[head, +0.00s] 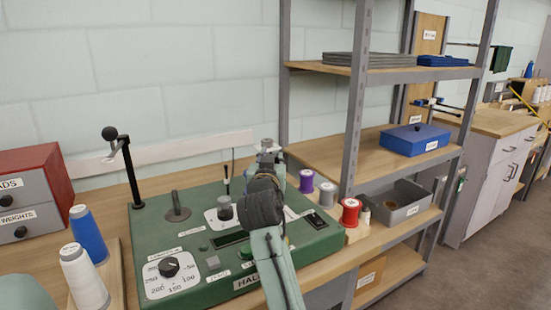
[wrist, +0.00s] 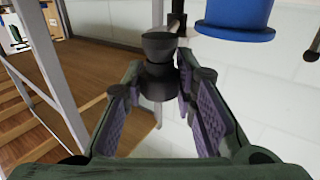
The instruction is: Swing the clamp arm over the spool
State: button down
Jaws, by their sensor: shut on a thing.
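A black post with a short arm and a ball knob, which looks like the clamp arm (head: 124,152), stands at the back left of the green machine (head: 150,235). A bare grey spindle (head: 178,208) stands to its right. My gripper (head: 266,160) is over the machine's right half, well right of that post; its fingertips are hard to make out there. In the wrist view my gripper (wrist: 160,80) is shut on a dark stepped knob (wrist: 160,45). What the knob belongs to is unclear. A blue flanged round thing, perhaps a spool (wrist: 235,15), is cut off at the top.
Blue (head: 88,235) and white (head: 84,280) thread spools stand at the left, near a red drawer box (head: 52,165). Purple (head: 306,181), grey (head: 327,194) and red (head: 350,212) spools stand right of the machine. A shelf post (head: 355,110) rises close by on the right.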

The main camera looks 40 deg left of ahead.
dwell(0.4)
jog(key=c, duration=1.3)
grip_release()
jog(key=shift+s, duration=0.1)
jog(key=v, duration=1.2)
jog(key=shift+a, duration=0.1)
